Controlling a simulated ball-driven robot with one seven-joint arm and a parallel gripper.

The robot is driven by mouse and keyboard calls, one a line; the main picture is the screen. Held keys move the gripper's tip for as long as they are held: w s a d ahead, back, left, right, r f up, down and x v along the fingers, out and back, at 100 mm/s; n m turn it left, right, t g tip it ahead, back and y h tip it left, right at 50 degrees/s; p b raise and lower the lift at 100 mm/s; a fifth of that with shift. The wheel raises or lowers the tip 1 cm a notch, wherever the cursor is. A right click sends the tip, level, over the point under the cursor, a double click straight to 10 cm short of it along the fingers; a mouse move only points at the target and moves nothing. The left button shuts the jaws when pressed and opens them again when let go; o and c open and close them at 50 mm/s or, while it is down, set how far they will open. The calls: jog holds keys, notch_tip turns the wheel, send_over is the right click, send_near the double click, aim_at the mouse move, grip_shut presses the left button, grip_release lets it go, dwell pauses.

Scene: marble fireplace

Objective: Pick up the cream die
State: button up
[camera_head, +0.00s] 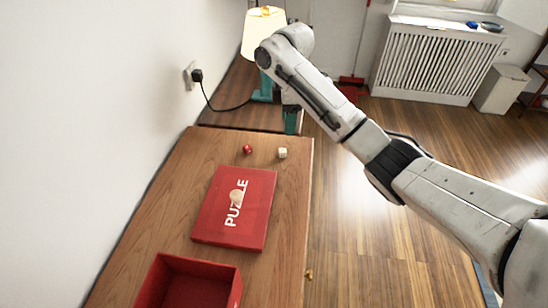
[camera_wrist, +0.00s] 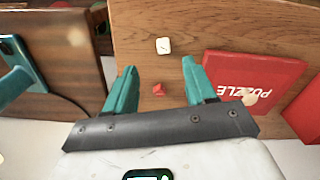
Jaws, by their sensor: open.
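The cream die (camera_head: 283,153) stands on the wooden tabletop near its far right corner in the head view. In the wrist view the cream die (camera_wrist: 163,46) shows dark pips and lies just beyond the fingertips, between their lines. My gripper (camera_wrist: 158,64) has two teal fingers, spread apart with nothing held. In the head view my gripper (camera_head: 291,127) hangs near the table's far edge, partly hidden by my arm. It appears apart from the die; its exact height is unclear.
A red die (camera_head: 247,149) lies left of the cream die; in the wrist view the red die (camera_wrist: 159,89) shows between the fingers. A red PUZZLE box (camera_head: 211,228) with a small round pale object (camera_head: 237,197), a red open box (camera_head: 165,264) and a lamp (camera_head: 264,35) are nearby.

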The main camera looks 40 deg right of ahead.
send_over(285, 150)
jog(key=f, duration=0.4)
jog(key=f+b, duration=0.1)
jog(key=f, duration=0.1)
jog(key=shift+s+d, duration=0.15)
jog(key=shift+d, duration=0.1)
jog(key=shift+a+f, duration=0.15)
jog(key=shift+f, duration=1.15)
jog(key=shift+a+f, duration=0.15)
jog(key=shift+f, duration=1.15)
jog(key=shift+c, duration=0.4)
grip_shut()
